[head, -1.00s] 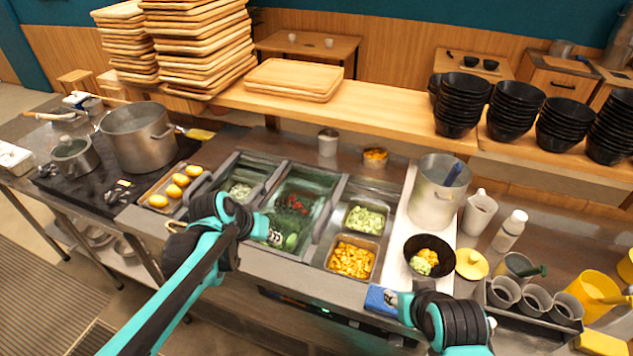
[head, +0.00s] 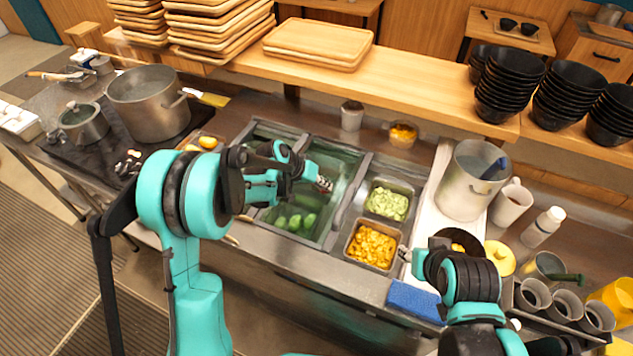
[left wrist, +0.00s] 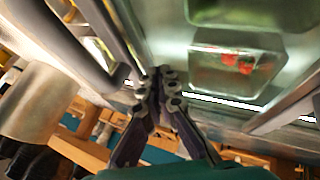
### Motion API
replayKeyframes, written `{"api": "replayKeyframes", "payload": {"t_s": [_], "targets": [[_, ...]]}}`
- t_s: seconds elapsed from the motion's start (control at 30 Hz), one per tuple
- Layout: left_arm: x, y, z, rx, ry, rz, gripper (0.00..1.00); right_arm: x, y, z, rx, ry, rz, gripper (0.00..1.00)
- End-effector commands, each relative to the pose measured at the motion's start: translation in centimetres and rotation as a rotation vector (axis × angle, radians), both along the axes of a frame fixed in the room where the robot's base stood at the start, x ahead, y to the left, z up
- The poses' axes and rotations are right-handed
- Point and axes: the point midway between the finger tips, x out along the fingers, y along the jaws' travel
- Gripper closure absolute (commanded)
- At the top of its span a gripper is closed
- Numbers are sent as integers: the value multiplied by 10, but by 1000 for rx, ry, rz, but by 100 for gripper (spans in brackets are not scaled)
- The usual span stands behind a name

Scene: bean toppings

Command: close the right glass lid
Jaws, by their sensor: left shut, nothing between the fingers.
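The right glass lid (head: 345,165) is a greenish clear panel over the back of the middle bin of the counter. The front of that bin shows green vegetables (head: 295,218). My left gripper (head: 324,184) is over this bin, close to the glass; I cannot tell if it touches. In the left wrist view its fingertips (left wrist: 163,76) are together and empty, with glass and red food (left wrist: 238,64) beyond. My left arm hides part of the left bin. My right gripper (head: 406,256) is by the orange topping tray; its finger opening is unclear.
A tray of orange cubes (head: 371,246) and a tray of green cubes (head: 387,203) sit right of the bin. A blue sponge (head: 415,301) lies at the front edge. A large pot (head: 470,180) and a black bowl (head: 458,240) stand further right.

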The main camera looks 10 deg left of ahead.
Motion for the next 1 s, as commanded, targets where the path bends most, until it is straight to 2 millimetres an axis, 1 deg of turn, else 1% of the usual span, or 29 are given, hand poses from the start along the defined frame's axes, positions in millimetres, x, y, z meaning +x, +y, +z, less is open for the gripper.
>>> {"api": "replayKeyframes", "payload": {"t_s": [0.03, 0.07, 0.2, 0.33, 0.47, 0.83, 0.93, 1.0], "targets": [[4, -6, -11, -1, 0, -1, 100, 0, 0, -4, 0, 0, 0, 60], [5, -9, -15, -1, 0, -1, 100, 0, 0, -5, 0, 0, 0, 60], [2, -31, -14, 0, -1, -3, 100, 0, 0, -7, 0, 0, 0, 60], [1, -43, -14, 0, -1, -1, 100, 0, 0, -8, 0, 0, 0, 60], [1, -48, -13, 1, -1, 0, 100, 0, 0, -8, 0, 0, 0, 60], [0, -49, -13, 1, -1, 1, 100, 0, 0, -8, 0, 0, 0, 60], [-2, -55, -13, 0, 0, 0, 100, 0, 0, -9, 0, 0, 0, 60], [-5, -64, -13, -1, 0, -3, 100, 0, 0, -11, 0, 0, 0, 60]]}}
